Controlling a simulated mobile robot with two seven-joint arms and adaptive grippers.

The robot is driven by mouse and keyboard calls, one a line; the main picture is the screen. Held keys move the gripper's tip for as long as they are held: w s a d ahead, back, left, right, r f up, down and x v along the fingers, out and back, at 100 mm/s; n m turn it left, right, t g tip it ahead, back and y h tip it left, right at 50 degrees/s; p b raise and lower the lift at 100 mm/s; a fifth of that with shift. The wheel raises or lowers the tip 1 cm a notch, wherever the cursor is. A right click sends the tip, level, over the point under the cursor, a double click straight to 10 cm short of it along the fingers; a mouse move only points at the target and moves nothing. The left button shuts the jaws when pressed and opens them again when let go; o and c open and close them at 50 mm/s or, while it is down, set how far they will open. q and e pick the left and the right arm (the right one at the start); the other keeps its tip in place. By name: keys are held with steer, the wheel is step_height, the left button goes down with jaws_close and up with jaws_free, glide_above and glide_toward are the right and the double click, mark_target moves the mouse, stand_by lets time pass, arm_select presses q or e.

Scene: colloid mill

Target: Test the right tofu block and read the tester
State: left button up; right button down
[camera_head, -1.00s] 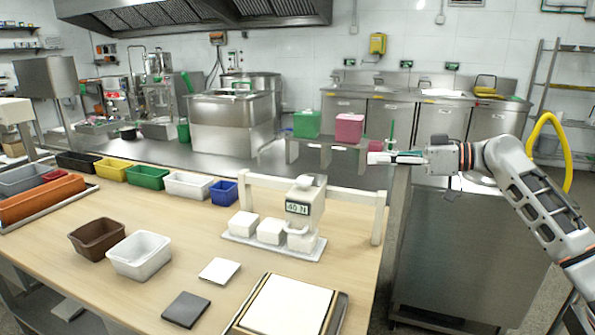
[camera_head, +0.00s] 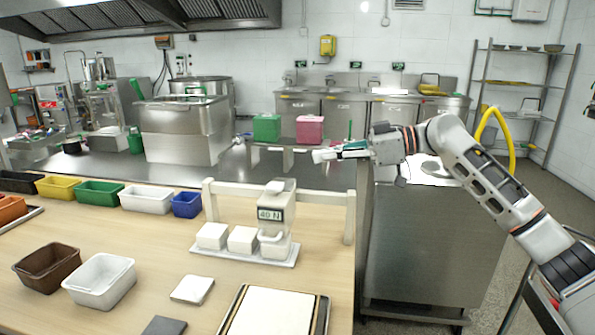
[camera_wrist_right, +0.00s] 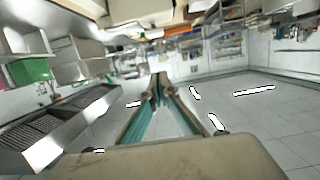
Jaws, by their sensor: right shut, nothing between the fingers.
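Three white tofu blocks sit on a white tray (camera_head: 225,255) in the head view: the left block (camera_head: 212,236), the middle block (camera_head: 242,239) and the right block (camera_head: 275,248). The white tester (camera_head: 277,195) stands over the right block and partly hides it. Whether it presses on the block I cannot tell. Its display (camera_head: 270,214) appears to read 40 N. My right gripper (camera_head: 318,155) is shut and empty, beyond and above the tester to its right. It also shows in the right wrist view (camera_wrist_right: 158,80), its fingers meeting. My left gripper is out of view.
A white frame rail (camera_head: 322,197) stands just behind the tester. Brown (camera_head: 46,268) and white (camera_head: 101,281) bins, a light tile (camera_head: 192,289) and a board (camera_head: 272,312) lie on the table. A steel cabinet (camera_head: 430,245) stands right of the table.

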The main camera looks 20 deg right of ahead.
steer(key=x, duration=0.9)
steer(key=shift+w+f+b, duration=0.1)
steer(key=shift+b, duration=0.25)
steer(key=f, duration=0.3)
steer(key=shift+w+a+f+b, duration=0.15)
steer(key=shift+a+b, duration=0.05)
steer(key=shift+b, duration=0.1)
steer(key=shift+f, duration=0.35)
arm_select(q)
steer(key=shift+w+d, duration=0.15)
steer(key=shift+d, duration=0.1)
